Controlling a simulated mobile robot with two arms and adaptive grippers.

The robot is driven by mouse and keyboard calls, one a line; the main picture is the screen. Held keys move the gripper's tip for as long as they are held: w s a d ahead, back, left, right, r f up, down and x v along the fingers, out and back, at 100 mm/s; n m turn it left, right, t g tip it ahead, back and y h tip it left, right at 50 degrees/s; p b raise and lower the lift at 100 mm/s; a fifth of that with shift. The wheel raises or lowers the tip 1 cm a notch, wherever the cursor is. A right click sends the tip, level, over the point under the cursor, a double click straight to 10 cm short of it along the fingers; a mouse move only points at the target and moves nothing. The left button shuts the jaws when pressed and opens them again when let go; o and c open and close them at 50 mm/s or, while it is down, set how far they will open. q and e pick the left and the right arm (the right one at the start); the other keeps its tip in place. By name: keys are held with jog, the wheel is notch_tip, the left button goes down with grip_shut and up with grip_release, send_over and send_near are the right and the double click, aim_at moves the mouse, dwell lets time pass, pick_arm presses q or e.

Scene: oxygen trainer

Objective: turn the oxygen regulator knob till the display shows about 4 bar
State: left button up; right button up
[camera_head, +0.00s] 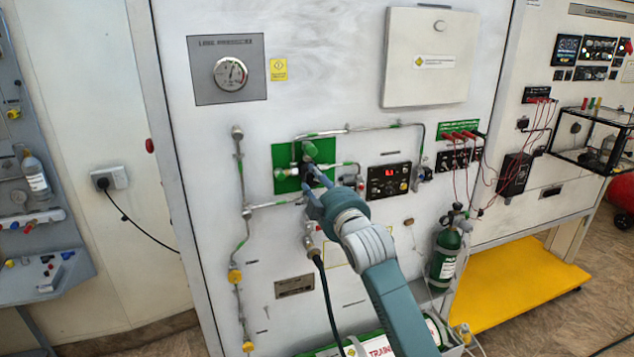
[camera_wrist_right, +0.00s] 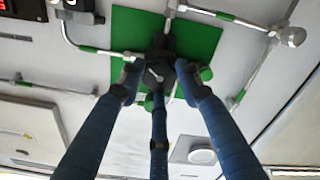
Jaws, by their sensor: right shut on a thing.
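The dark regulator knob (camera_wrist_right: 158,48) sits on a green square panel (camera_head: 284,157) on the white wall board. My right gripper (camera_head: 314,184) reaches up to it from the lower right and largely hides the knob in the head view. In the wrist view, the blue fingers of my right gripper (camera_wrist_right: 158,76) are closed around the knob from several sides. The small black display unit (camera_head: 389,181) to the right of the panel shows red digits, too small to read surely. My left gripper is in neither view.
Metal pipes (camera_head: 270,204) run around the green panel. A round gauge (camera_head: 230,73) is at upper left. A green oxygen cylinder (camera_head: 445,258) stands at lower right of my arm. Red cables (camera_head: 457,178) hang to the right, and a yellow platform (camera_head: 520,290) lies beyond.

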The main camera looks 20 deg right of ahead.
jog(key=o, duration=1.2)
jog(key=shift+c, duration=0.2)
jog(key=s, duration=1.2)
jog(key=shift+d, duration=0.2)
